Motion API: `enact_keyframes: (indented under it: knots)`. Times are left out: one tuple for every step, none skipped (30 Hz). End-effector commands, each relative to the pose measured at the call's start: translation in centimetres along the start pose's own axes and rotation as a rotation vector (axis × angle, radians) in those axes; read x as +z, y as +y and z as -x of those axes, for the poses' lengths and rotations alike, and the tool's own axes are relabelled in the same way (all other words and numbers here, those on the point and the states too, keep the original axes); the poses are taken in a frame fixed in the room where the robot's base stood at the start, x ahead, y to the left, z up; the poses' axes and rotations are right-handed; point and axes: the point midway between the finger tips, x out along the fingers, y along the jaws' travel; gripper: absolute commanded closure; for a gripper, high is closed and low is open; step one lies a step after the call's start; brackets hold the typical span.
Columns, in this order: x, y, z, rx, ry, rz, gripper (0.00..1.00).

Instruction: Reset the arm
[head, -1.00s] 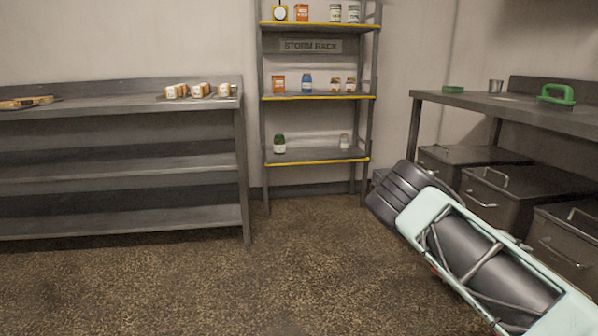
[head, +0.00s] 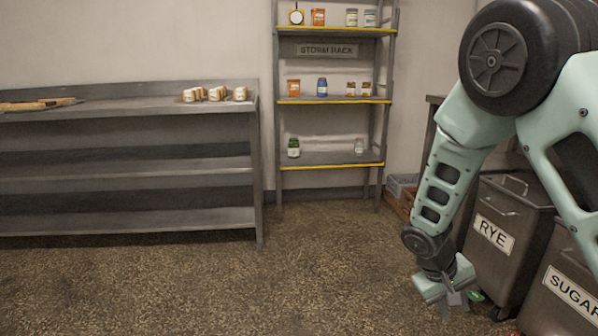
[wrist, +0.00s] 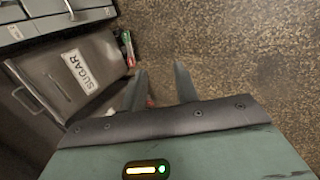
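My arm is bent at the right of the head view, with the elbow high and the forearm hanging down. My gripper (head: 452,303) points down above the speckled floor, beside the dark bins. In the wrist view, the two fingers of my gripper (wrist: 160,72) stand apart with floor showing between them. They are open, and I see nothing held. A small reddish spot shows beside the left finger; I cannot tell what it is.
The RYE bin (head: 497,225) and SUGAR bin (head: 565,300) stand close to my arm. Small red and green items (wrist: 127,45) lie by the bin. A storm rack (head: 331,157) and steel shelf table (head: 130,105) stand at the back. Centre floor is clear.

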Motion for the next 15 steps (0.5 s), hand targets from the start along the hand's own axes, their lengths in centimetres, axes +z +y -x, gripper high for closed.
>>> enact_keyframes:
  knots:
    - [0.7,-1.2,1.5,-0.04,0.01,0.02,0.7]
    - [1.1,-2.0,2.2,-0.062,0.013,0.033,0.7]
    - [1.7,-2.9,3.2,-0.09,0.019,0.053,0.7]
    - [2.2,-3.6,4.0,-0.11,0.023,0.066,0.7]
    - [2.7,-4.2,4.7,-0.131,0.028,0.082,0.7]
    - [3.4,-5.1,5.8,-0.157,0.034,0.102,0.7]
    - [3.9,-5.7,6.5,-0.176,0.039,0.118,0.7]
    - [4.5,-6.3,7.3,-0.194,0.045,0.134,0.7]
    - [5.3,-7.0,8.2,-0.217,0.051,0.157,0.7]
    - [5.9,-7.5,9.0,-0.235,0.057,0.174,0.7]
    - [6.5,-8.1,9.7,-0.251,0.063,0.191,0.7]
    - [7.4,-8.7,10.7,-0.272,0.072,0.216,0.7]
    - [8.0,-9.2,11.3,-0.288,0.078,0.233,0.7]
    - [8.7,-9.6,12.0,-0.302,0.085,0.253,0.7]
    - [9.6,-10.2,12.9,-0.321,0.095,0.278,0.7]
